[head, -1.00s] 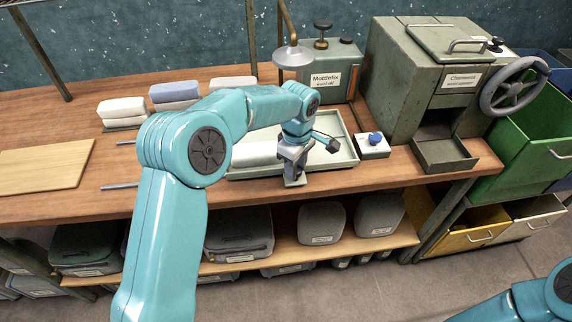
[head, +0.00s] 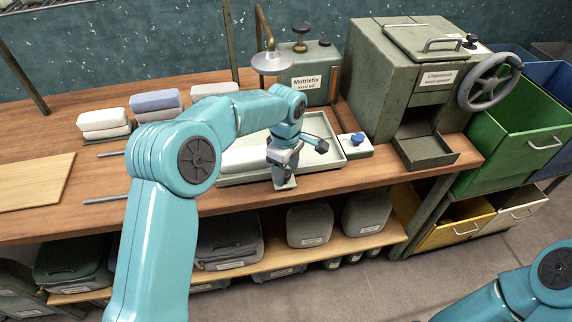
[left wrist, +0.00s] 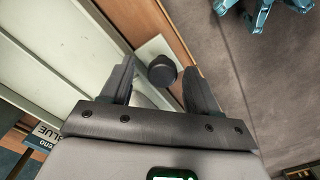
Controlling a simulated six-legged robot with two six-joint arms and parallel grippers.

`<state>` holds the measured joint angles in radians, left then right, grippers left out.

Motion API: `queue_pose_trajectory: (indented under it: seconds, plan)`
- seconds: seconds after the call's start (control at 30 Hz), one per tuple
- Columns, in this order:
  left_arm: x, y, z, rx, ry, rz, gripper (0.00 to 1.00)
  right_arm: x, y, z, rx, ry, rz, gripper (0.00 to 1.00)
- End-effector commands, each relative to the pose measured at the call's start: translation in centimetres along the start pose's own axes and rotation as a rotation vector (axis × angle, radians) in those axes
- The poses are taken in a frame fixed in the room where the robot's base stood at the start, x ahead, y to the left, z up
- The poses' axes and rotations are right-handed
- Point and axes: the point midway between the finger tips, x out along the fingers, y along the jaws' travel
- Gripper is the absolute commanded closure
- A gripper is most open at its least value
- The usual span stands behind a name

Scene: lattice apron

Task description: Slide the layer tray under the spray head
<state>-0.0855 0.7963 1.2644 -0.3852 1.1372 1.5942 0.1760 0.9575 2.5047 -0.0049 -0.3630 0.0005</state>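The layer tray (head: 334,153) is a shallow pale grey-green tray on the bench, with a white slab (head: 240,160) at its left part. The tray also fills the left of the left wrist view (left wrist: 75,45). The grey spray head (head: 271,64) hangs from a brass pipe behind the tray; I cannot tell how far it overhangs it. My left gripper (head: 284,184) is at the tray's front edge, pointing down. In the left wrist view its fingers (left wrist: 158,88) are open, with a black knob (left wrist: 162,70) on a pale plate between and beyond them.
The Mottlefix unit (head: 308,78) stands behind the tray. A pale block with a blue knob (head: 357,139) sits close to its right, beside the green Chameise machine (head: 395,85). Stacked slabs (head: 155,104), rods and a wooden board (head: 35,183) lie left.

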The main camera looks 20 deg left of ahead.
Motion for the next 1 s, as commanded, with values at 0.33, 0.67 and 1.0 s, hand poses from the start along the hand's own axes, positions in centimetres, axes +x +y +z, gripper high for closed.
queue_pose_trajectory:
  seconds: [0.33,0.67,1.0]
  plan:
    - [-5.9,0.1,0.1,0.000,0.000,0.006,0.39,0.2,0.1,0.0,0.000,0.000,0.000,0.57]
    - [-14.0,0.1,0.1,0.001,0.000,0.004,0.39,-0.8,-0.3,0.0,0.000,0.000,0.000,0.57]
    - [-16.4,0.1,0.1,0.000,0.000,0.002,0.39,-1.2,-0.4,0.0,0.000,0.000,0.000,0.57]
